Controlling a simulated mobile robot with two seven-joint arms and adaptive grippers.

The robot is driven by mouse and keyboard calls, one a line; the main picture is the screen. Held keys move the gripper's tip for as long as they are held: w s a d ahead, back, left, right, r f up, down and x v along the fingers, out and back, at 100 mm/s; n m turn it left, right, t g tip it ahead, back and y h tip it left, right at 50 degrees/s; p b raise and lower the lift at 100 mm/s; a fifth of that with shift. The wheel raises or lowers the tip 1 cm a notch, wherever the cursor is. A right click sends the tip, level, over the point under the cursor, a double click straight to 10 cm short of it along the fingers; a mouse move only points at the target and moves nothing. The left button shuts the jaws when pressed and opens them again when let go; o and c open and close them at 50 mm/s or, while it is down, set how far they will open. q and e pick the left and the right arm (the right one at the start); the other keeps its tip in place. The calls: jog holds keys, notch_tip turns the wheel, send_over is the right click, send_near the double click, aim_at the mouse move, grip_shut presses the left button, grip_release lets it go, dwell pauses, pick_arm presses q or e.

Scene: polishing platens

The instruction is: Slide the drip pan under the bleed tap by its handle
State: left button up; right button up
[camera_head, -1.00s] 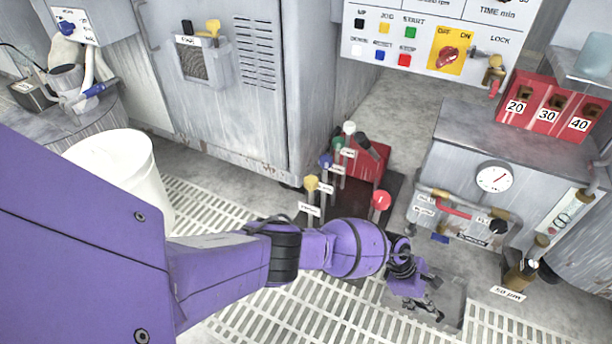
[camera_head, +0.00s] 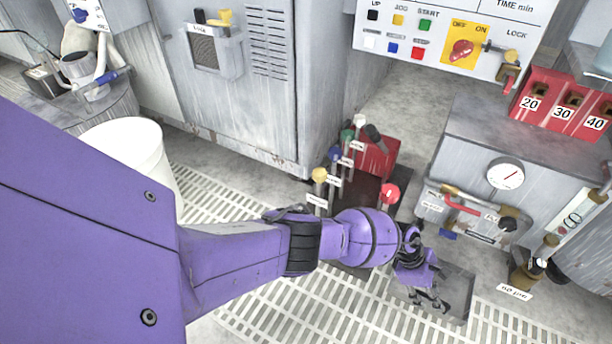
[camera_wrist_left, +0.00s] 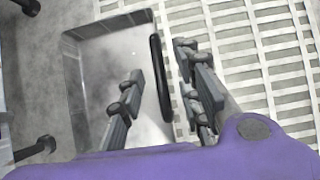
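The drip pan (camera_head: 458,293) is a shallow grey tray on the floor, partly behind my left gripper in the head view. In the left wrist view the pan (camera_wrist_left: 95,75) shows its raised rim and a black bar handle (camera_wrist_left: 160,78) along one side. My left gripper (camera_head: 432,302) is low over the pan's near side. In the wrist view its fingers (camera_wrist_left: 165,90) are apart, with the handle between them and a gap visible on each side. Valves on the grey cabinet include a black knob (camera_head: 507,224); I cannot tell which is the bleed tap. My right gripper is out of view.
The grey cabinet (camera_head: 480,150) with gauge (camera_head: 505,174) stands behind the pan. A lever block (camera_head: 375,160) with coloured knobs is close to my left arm. A brass fitting (camera_head: 525,270) stands right of the pan. White slatted grating (camera_head: 290,310) covers the floor in front.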

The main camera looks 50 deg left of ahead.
pick_arm(q)
jog(key=shift+r, duration=0.1)
jog(key=shift+a+r, duration=0.35)
jog(key=shift+v, duration=1.05)
jog(key=s+a, duration=0.3)
jog(key=a, duration=0.8)
jog(key=shift+s, duration=0.4)
jog(key=shift+a, duration=0.15)
